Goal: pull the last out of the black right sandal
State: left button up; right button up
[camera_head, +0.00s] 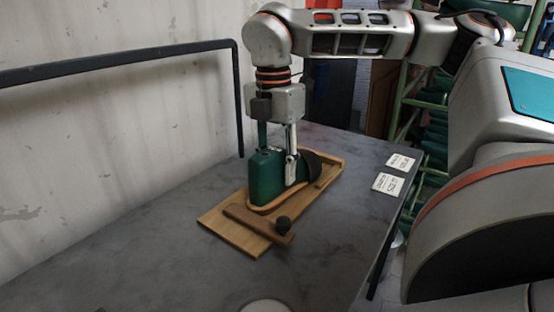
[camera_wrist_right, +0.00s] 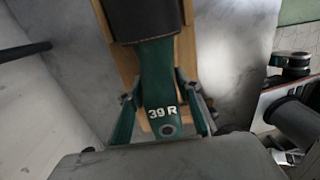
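The green last (camera_head: 265,178) stands upright in the sandal, its top marked "39 R" with a round hole. It also shows in the right wrist view (camera_wrist_right: 158,85). The sandal has a tan sole and a black strap (camera_head: 314,166) across the front of the last; the strap also shows in the right wrist view (camera_wrist_right: 142,18). My right gripper (camera_head: 278,165) points down over the last, one finger on each side. In the right wrist view (camera_wrist_right: 162,100) narrow gaps show between fingers and last, so it looks open around it. My left gripper is not in view.
Two white labels (camera_head: 388,184) lie at the grey table's right edge. A black rail (camera_head: 120,60) runs along the wall. The table's near part is clear.

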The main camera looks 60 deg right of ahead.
grip_shut()
jog(key=shift+o, duration=0.5)
grip_release()
jog(key=shift+c, duration=0.5)
jog(key=shift+r, duration=0.15)
jog(key=shift+w+a, duration=0.1)
jog(key=shift+a, duration=0.05)
jog(key=shift+a+b, duration=0.35)
jog(key=shift+a, duration=0.4)
jog(key=shift+w+a, duration=0.1)
jog(key=shift+a, duration=0.2)
jog(key=shift+r, duration=0.1)
